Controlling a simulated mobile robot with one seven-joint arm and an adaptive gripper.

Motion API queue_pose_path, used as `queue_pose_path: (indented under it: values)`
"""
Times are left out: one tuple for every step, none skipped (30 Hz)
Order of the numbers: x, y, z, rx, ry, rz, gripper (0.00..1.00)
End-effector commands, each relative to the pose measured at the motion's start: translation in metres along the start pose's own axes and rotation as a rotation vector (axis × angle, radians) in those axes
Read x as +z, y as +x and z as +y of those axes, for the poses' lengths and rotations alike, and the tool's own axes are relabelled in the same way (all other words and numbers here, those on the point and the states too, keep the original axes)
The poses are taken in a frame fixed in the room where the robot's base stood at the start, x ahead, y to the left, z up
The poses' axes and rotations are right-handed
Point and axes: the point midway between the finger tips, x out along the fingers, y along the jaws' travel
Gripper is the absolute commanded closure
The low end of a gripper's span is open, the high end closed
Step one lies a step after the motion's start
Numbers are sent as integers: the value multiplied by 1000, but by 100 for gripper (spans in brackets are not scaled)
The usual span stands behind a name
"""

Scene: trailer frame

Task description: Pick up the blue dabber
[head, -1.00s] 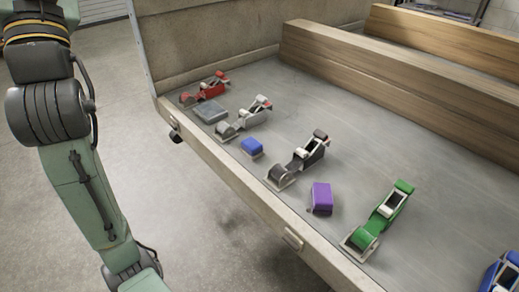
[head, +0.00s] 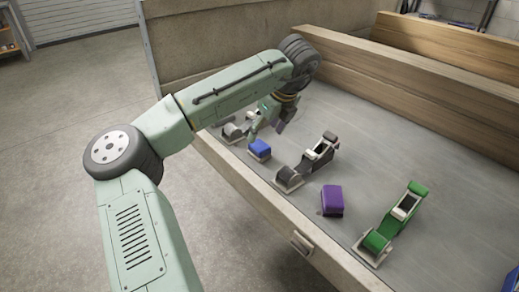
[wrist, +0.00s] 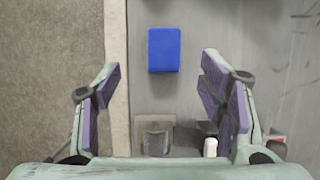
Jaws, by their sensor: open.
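The blue dabber (head: 260,148), a small blue block, lies on the grey trailer bed near its left side rail. In the wrist view the blue dabber (wrist: 164,50) lies on the bed just beyond the line between my fingertips, within the width of the gap. My gripper (head: 266,128) is above the bed near the dabber, partly hidden by my own arm. In the wrist view my gripper (wrist: 161,76) is open, with purple-padded fingers spread and nothing between them.
A black buckle-like piece (head: 309,162) stands beside the dabber; a grey one (head: 233,131) is on its other side. A purple block (head: 332,200) and a green buckle piece (head: 393,224) are further right. The side rail (head: 255,197) edges the bed; wooden beams (head: 430,85) lie behind.

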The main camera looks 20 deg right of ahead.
Motion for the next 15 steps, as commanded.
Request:
queue_pose_path:
  values:
    - [0, 8, 0, 0, -1, 1, 37]
    - [0, 13, 0, 0, -1, 1, 37]
    - [0, 18, 0, -1, -1, 1, 37]
    - [0, 21, -1, -3, -1, 1, 37]
    - [0, 24, -1, -3, -1, 1, 37]
    - [0, 27, -1, -3, -1, 0, 37]
    - [0, 29, -1, -3, -1, 0, 37]
    - [0, 30, -1, -4, -1, 0, 37]
    - [0, 33, -1, -4, -2, 0, 37]
    - [0, 36, -2, -4, -2, 0, 37]
    - [1, 39, -2, -3, -3, 0, 37]
    - [1, 45, -2, -3, -3, 0, 37]
    - [1, 50, -3, -2, -3, 0, 37]
    - [2, 55, -3, -3, -3, 0, 37]
    - [2, 61, -4, -2, -3, -1, 37]
